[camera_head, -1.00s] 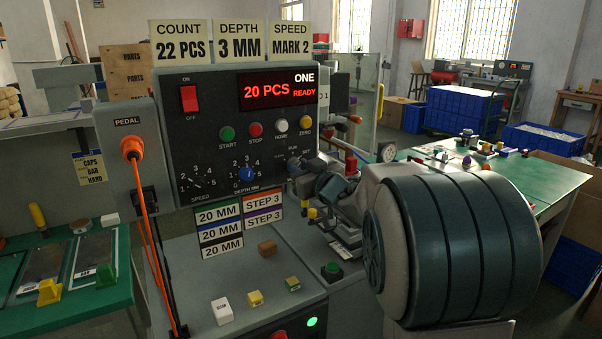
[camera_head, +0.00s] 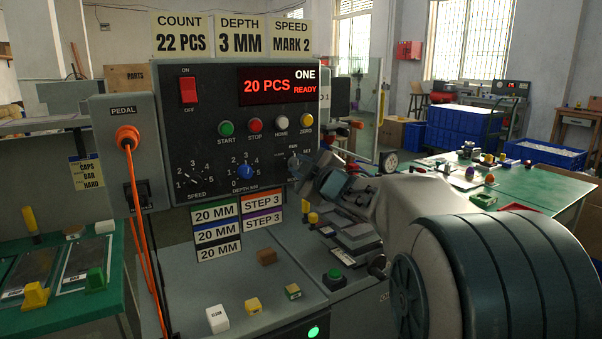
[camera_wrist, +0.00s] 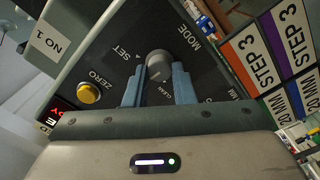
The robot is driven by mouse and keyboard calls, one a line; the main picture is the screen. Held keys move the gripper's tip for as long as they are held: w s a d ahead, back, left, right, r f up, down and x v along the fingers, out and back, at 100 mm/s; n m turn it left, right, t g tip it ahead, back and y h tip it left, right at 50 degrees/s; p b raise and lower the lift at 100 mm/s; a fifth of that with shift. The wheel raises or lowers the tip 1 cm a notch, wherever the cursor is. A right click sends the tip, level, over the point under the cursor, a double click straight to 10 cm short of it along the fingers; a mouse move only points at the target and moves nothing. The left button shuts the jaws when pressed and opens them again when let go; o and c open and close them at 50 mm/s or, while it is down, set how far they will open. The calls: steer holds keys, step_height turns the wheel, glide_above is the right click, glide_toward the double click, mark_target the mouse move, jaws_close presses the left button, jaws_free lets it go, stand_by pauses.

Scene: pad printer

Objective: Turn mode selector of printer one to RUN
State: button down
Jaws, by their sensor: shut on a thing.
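The mode selector is a small grey knob (camera_head: 293,163) at the lower right of printer one's dark control panel (camera_head: 215,150). Labels RUN and SET show by it in the head view. In the wrist view the knob (camera_wrist: 158,64) stands between my two blue-grey fingers, with SET, CLEAN and MODE printed around it. My gripper (camera_wrist: 158,76) is shut on the knob's sides. In the head view my gripper (camera_head: 305,173) reaches the panel from the right. I cannot tell which label the knob's pointer faces.
The red display (camera_head: 277,88) reads 20 PCS READY. The yellow ZERO button (camera_head: 307,121) sits just above the knob, near the white HOME button (camera_head: 281,122). The blue depth dial (camera_head: 244,172) is to its left. Step cards (camera_head: 262,213) hang below the panel.

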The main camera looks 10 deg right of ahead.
steer(key=shift+f+n, duration=0.1)
steer(key=shift+n, duration=0.3)
steer(key=c, duration=1.2)
jaws_free()
steer(key=p+v, duration=0.1)
steer(key=v, duration=1.3)
